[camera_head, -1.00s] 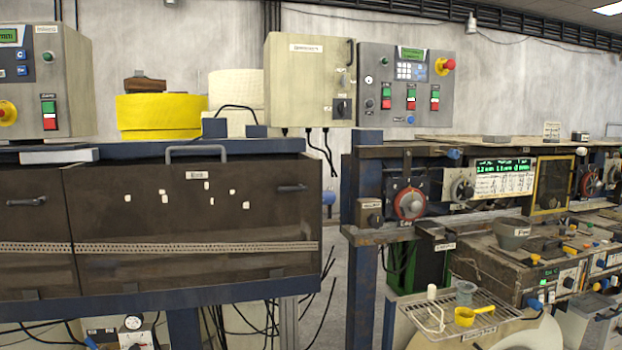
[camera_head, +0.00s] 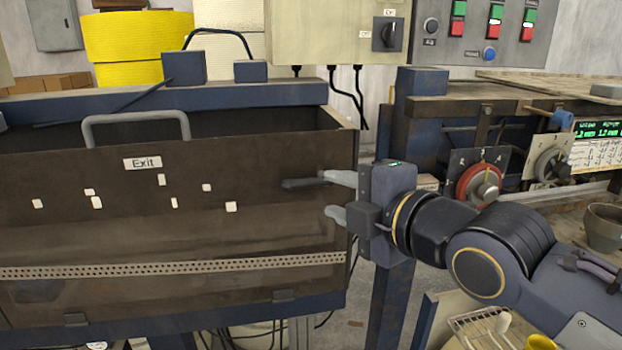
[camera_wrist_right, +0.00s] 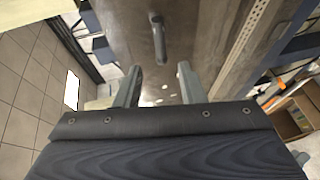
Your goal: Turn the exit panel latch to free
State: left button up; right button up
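The exit panel (camera_head: 110,215) is a dark brown panel with a small "Exit" label and a grey loop handle on its top edge. Its latch (camera_head: 303,183) is a short dark lever near the panel's right end and lies roughly level. My right gripper (camera_head: 326,196) comes in from the right, its two grey fingers pointing left, with the upper finger close to the latch's right end. In the right wrist view the latch (camera_wrist_right: 159,40) lies just beyond the open fingertips (camera_wrist_right: 158,72), lined up with the gap between them. I cannot tell if they touch. My left gripper is not in view.
A blue frame post (camera_head: 392,300) stands behind and below my right gripper. A bench with a red dial (camera_head: 478,186) is at the right, behind my right arm. A perforated strip (camera_head: 180,265) runs along the panel's lower part.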

aim_at(305, 184)
jog(key=x, duration=0.7)
jog(key=shift+w+a+f, duration=0.1)
jog(key=shift+w+f, duration=0.05)
grip_shut()
